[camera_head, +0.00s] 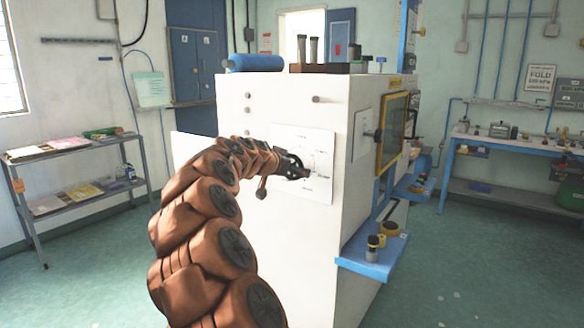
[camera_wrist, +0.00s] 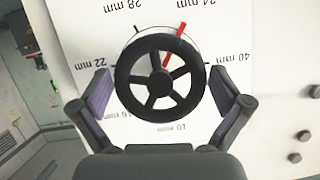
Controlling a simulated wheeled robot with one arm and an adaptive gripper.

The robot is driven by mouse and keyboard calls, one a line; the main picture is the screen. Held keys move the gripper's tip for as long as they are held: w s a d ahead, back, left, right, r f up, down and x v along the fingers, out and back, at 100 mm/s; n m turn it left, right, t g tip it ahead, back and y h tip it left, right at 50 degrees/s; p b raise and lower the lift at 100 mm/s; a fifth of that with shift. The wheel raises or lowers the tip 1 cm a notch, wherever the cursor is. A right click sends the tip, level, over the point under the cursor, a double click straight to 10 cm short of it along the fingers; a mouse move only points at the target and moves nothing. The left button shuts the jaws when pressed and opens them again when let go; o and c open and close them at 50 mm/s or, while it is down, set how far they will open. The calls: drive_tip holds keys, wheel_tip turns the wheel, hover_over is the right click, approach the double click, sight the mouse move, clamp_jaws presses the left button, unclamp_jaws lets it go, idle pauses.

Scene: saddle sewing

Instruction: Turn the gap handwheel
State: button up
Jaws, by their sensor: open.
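The black spoked gap handwheel (camera_wrist: 161,83) is in the middle of the wrist view, in front of a white dial plate (camera_wrist: 85,30) with millimetre labels that appear upside down. A red strip (camera_wrist: 181,30) shows above the rim and again between the spokes, pointing between the 28 mm and 24 mm labels, nearer 24 mm. My gripper (camera_wrist: 163,90) is open, one finger on each side of the wheel; small gaps seem to separate them from the rim. In the head view my gripper (camera_head: 303,172) is at the plate (camera_head: 290,134) and hides the wheel.
The plate is on the side of a white machine (camera_head: 260,98) with a yellow-framed window (camera_head: 392,130). A blue shelf (camera_head: 368,262) juts from its lower front. A rack (camera_head: 75,160) stands left and a workbench (camera_head: 520,148) right. The green floor between is clear.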

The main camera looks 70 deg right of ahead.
drive_tip(key=c, duration=0.9)
drive_tip(key=shift+f+b, duration=0.15)
drive_tip(key=shift+b, duration=0.2)
